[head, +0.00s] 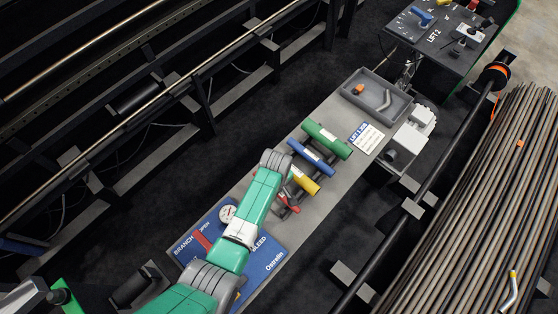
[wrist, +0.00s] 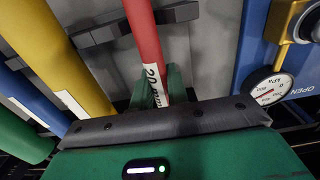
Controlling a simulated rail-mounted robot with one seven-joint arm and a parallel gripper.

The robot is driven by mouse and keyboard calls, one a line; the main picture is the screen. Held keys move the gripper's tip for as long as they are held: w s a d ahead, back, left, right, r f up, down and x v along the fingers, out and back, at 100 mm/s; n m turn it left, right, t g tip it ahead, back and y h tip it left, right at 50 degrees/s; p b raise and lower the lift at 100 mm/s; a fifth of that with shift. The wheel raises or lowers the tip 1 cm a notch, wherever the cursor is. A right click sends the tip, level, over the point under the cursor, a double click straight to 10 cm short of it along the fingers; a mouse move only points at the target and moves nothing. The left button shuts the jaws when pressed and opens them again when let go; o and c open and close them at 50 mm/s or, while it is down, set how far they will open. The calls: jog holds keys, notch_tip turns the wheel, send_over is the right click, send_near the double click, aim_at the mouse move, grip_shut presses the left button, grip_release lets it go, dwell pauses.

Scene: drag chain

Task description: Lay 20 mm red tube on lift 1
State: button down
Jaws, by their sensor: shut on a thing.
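The red tube (wrist: 146,45) with a white label reading "20" runs down between the green fingers of my gripper (wrist: 162,88) in the wrist view. The gripper is shut on it. In the head view a red part of it (head: 291,201) shows beside the yellow tube, and my arm hides the rest. A dark bracket (wrist: 182,12) is close by the red tube; I cannot tell whether they touch. A white card reading "LIFT 1" (head: 366,137) lies on the grey bench (head: 325,196). A dark panel marked "LIFT 2" (head: 433,50) stands at the upper right.
Yellow (head: 305,181), blue (head: 311,157) and green (head: 327,140) tubes lie side by side on the bench. A grey tray (head: 402,116) holds small parts. A blue gauge panel (head: 262,262) is at the near end. Long rods (head: 480,190) fill the right.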

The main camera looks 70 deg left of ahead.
jog(key=shift+r+p, duration=2.05)
jog(key=shift+r, duration=0.4)
